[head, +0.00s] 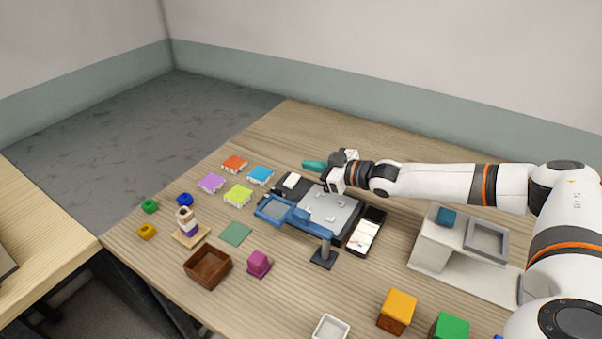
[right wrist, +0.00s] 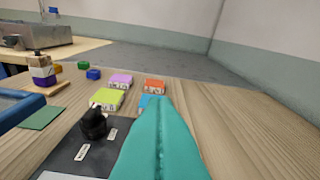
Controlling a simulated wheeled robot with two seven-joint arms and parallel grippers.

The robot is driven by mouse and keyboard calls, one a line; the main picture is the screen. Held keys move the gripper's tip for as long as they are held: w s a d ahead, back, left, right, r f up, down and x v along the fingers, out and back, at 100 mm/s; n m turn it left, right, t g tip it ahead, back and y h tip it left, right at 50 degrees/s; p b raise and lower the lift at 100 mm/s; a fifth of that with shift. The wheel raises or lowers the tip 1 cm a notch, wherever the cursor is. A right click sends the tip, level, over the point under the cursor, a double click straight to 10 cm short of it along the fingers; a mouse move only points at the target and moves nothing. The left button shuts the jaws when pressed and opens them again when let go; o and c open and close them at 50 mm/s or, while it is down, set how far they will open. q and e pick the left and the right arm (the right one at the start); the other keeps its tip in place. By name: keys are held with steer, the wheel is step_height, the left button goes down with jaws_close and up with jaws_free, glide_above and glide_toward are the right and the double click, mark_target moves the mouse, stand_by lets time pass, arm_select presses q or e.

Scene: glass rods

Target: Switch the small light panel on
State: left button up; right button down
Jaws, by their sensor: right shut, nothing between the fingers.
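The small light panel (head: 349,218) is a dark flat box with a grey top, in the middle of the table in the head view. Its grey surface looks unlit and has a few small pale pieces on it. In the right wrist view, a black knob (right wrist: 93,123) stands on the panel's dark edge (right wrist: 66,155) between small white labels, too small to read. My right gripper (head: 312,166) has teal fingers, shut and empty, above the table at the panel's far side. The shut fingers (right wrist: 157,125) are right of the knob, apart from it in the picture. My left gripper is out of view.
A blue frame on a stand (head: 272,208) reaches over the panel's near left side. A black-edged tray (head: 366,232) lies right of it. Coloured blocks (head: 238,195) lie to the left, with a brown box (head: 208,267) nearer. The table's far side is clear.

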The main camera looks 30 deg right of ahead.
mark_target(301, 184)
steer(key=x, duration=0.4)
steer(key=shift+w+r, duration=0.1)
step_height(301, 184, down, 3)
steer(key=shift+w+d+r, duration=0.1)
steer(key=shift+w+r, duration=0.05)
steer(key=shift+r, duration=0.05)
steer(key=shift+d+f+p, duration=0.15)
steer(key=shift+f+p, duration=0.15)
steer(key=shift+f, duration=0.5)
